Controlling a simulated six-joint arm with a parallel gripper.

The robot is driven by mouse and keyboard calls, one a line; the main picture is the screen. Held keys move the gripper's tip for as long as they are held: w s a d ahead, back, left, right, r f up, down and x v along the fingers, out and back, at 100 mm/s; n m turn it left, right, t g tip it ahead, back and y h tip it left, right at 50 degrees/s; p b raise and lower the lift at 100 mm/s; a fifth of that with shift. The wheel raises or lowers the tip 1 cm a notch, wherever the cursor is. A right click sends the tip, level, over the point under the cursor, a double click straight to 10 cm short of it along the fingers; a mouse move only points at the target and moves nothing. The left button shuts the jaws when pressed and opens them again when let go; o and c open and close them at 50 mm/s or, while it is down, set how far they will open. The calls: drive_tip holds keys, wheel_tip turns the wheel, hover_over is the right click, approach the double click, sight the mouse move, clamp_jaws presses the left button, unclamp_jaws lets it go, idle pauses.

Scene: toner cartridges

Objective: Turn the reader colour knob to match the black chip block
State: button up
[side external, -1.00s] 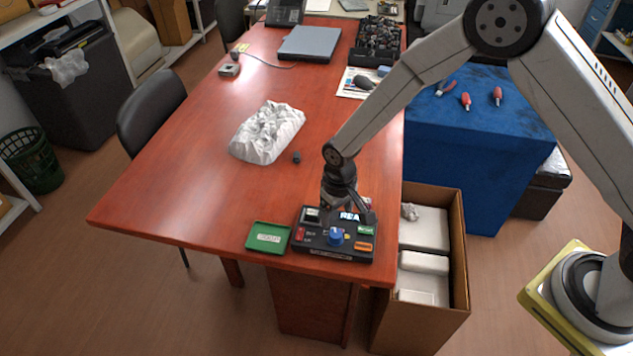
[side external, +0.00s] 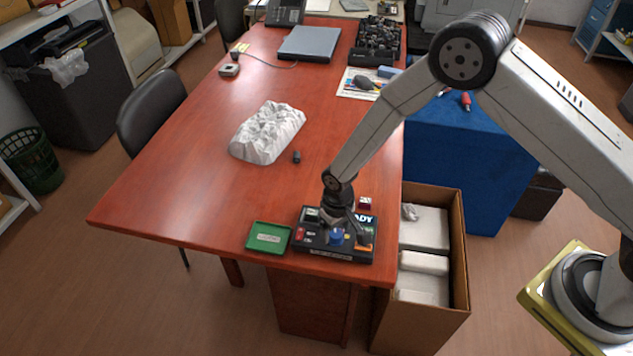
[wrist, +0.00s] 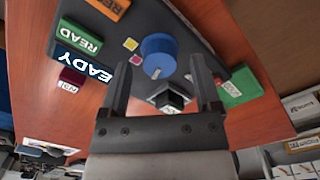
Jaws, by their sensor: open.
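The dark reader (side external: 345,254) sits at the table's near edge. Its blue knob (side external: 336,237) also shows in the wrist view (wrist: 160,55), with yellow and magenta marks beside it. A small black block (wrist: 172,99), apparently the black chip block, sits in a light-edged socket on the reader. My gripper (side external: 337,218) is low over the reader, pointing down. In the wrist view my gripper (wrist: 162,78) is open, its two fingers apart with nothing between their tips. The knob lies just beyond the tips; I cannot tell whether they touch it. The display (wrist: 85,65) reads READY.
A green READ button (wrist: 78,37) and an orange button (wrist: 108,6) are on the reader. A dark red block (side external: 366,203) stands behind it. A green tray (side external: 268,251) lies left. Crumpled white material (side external: 268,133) and a small dark piece (side external: 297,157) lie farther back.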

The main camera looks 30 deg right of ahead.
drive_tip(key=shift+f, duration=0.7)
clamp_jaws()
